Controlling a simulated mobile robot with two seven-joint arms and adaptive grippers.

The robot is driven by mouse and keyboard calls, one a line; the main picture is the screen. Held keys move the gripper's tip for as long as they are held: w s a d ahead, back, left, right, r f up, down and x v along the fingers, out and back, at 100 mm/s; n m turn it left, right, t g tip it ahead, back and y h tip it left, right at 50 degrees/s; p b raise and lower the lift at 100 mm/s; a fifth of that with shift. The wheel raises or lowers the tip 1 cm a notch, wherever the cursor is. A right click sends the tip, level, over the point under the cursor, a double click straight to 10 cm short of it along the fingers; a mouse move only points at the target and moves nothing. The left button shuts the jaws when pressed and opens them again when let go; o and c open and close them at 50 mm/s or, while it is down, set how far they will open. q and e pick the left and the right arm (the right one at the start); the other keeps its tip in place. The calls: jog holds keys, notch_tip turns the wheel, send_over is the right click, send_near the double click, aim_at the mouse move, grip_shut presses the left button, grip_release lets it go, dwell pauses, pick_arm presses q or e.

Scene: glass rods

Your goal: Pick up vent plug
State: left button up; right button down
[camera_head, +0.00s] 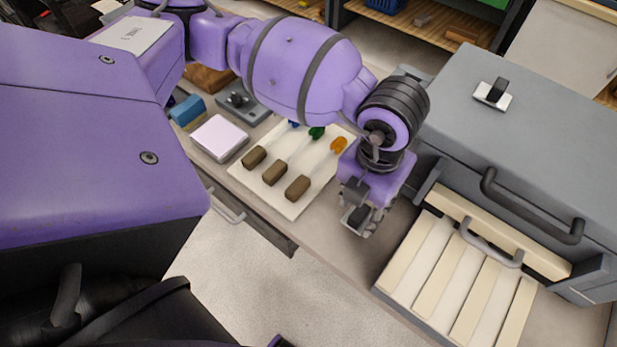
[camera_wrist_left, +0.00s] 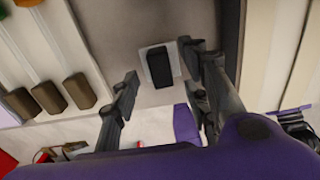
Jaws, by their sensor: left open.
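A small white square plate with a black block-shaped handle, which looks like a vent plug (camera_wrist_left: 160,66), sits on the grey worktop in the left wrist view. My left gripper (camera_head: 357,212) is open and points down at the worktop between the rod tray and the grey box. In the left wrist view the two fingers stand on either side of the plug, with no clear contact. In the head view the gripper largely hides this spot. A similar white piece with a black handle (camera_head: 494,93) sits on top of the grey box. My right gripper is not in view.
A pale tray (camera_head: 240,170) holds three rods with brown handles and blue, green and orange ends. The grey box (camera_head: 540,120) has a handled front and pale slats (camera_head: 440,270) before it. A white pad (camera_head: 220,137) and blue block (camera_head: 187,111) lie left.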

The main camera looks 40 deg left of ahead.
pick_arm(q)
notch_tip(320, 180, down, 2)
jog(key=shift+f, duration=0.1)
jog(key=shift+c, duration=0.2)
grip_shut()
jog(key=shift+r, duration=0.2)
